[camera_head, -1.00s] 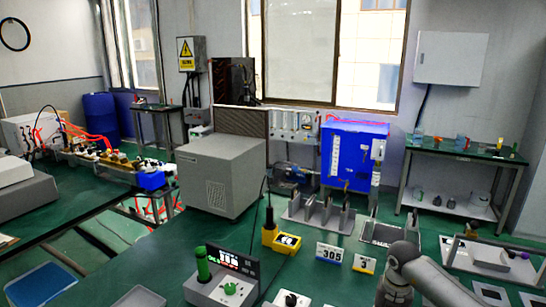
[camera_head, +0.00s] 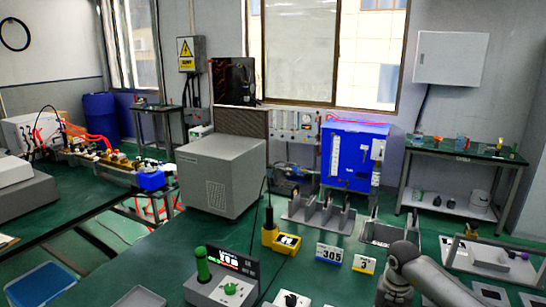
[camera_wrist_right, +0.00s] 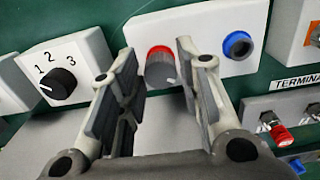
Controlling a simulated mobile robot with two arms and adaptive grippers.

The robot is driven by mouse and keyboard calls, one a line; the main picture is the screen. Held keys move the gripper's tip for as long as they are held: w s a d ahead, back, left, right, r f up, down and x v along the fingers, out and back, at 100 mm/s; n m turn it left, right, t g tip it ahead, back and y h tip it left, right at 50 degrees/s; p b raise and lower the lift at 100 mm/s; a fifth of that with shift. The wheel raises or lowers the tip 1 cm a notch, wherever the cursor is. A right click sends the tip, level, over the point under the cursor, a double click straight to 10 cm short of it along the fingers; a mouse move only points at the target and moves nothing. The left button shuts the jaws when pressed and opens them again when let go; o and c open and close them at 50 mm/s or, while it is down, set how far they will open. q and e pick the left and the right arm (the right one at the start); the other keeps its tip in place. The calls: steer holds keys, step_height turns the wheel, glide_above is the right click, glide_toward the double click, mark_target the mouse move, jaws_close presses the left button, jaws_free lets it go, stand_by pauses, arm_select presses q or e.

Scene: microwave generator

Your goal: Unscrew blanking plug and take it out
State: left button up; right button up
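A grey cylindrical plug with a red ring (camera_wrist_right: 160,67) sits in a white plate in the right wrist view. I take it for the blanking plug, but no label confirms this. My right gripper (camera_wrist_right: 156,50) is open, its two fingers on either side of the plug in the picture, with gaps visible between them and it. How deep the fingertips reach around it I cannot tell. A blue-ringed port with a dark centre (camera_wrist_right: 238,46) is on the same plate, to the right. In the head view, part of my right arm shows at the lower right. My left gripper is in neither view.
In the wrist view, a black selector knob (camera_wrist_right: 58,82) marked 1, 2, 3 is at left, and a terminal panel with a red-capped post (camera_wrist_right: 279,132) at right. The head view shows a grey cabinet (camera_head: 221,174), a blue box (camera_head: 352,158) and a green-knobbed panel (camera_head: 222,284).

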jaws_close()
steer(key=shift+r, duration=0.1)
steer(key=shift+r+p, duration=2.2)
steer(key=shift+r, duration=0.75)
